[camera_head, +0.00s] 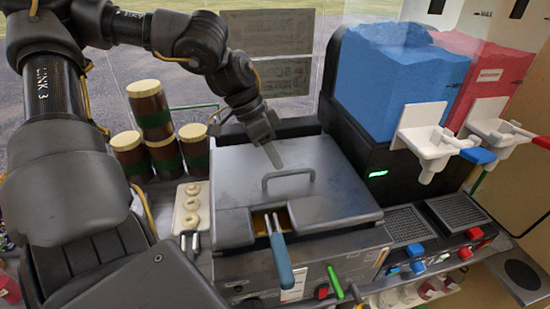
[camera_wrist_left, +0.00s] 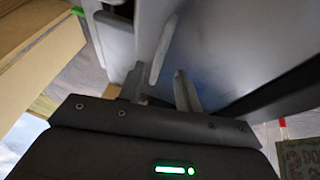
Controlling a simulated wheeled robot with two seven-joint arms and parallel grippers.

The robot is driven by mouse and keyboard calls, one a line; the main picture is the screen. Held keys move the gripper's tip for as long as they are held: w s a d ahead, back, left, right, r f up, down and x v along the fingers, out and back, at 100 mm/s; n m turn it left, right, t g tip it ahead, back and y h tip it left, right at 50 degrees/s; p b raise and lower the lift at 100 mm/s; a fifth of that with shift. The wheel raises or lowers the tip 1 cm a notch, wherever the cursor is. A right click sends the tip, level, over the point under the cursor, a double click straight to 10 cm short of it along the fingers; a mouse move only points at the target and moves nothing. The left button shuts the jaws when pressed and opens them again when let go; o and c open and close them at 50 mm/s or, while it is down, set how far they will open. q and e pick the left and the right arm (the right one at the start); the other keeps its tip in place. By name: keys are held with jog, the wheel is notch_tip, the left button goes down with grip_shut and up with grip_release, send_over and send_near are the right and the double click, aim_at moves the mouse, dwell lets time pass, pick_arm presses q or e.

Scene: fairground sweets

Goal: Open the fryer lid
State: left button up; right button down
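The fryer lid (camera_head: 330,165) is a grey metal plate lying shut on the fryer (camera_head: 330,262) in the middle of the head view. Its bar handle (camera_head: 288,174) stands up from the top. My left gripper (camera_head: 271,152) is just above and behind the handle, fingers pointing down toward it. In the left wrist view the two fingers (camera_wrist_left: 160,92) are apart, and a grey bar, apparently the handle (camera_wrist_left: 163,50), shows beyond the gap between them. I cannot tell whether they touch it. A blue-handled basket (camera_head: 280,262) sticks out of the front notch. My right gripper is not in view.
Brown jars with cream lids (camera_head: 152,108) and a tray of doughnuts (camera_head: 192,208) stand left of the fryer. A slush machine with blue (camera_head: 395,80) and red (camera_head: 487,80) tanks stands close on the right. A clear pane is behind.

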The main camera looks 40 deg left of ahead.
aim_at(286, 173)
pick_arm(q)
jog(key=shift+x, duration=1.6)
jog(key=shift+c, duration=0.2)
grip_shut()
